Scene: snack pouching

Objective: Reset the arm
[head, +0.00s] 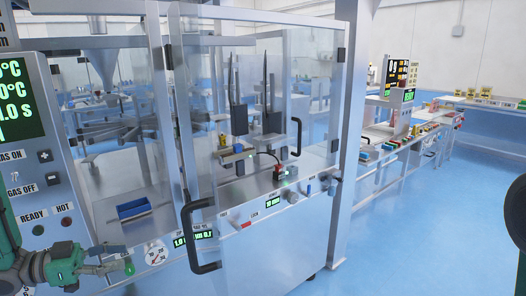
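My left arm comes in at the lower left, with green and grey links. My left gripper (112,267) is small and sits low in front of the machine, beside the control panel. A small green rounded thing (129,267) shows right at its tips. I cannot tell whether the gripper holds it or it lies behind, nor whether the fingers are open or shut. A dark rounded part at the right edge looks like my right arm; my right gripper is not in view.
A pouching machine with clear doors and black handles (200,240) fills the left and middle. A control panel (40,150) stands at the left. A blue bin (134,208) sits inside. A bench (440,125) with coloured items stands at the right. The blue floor (420,230) is clear.

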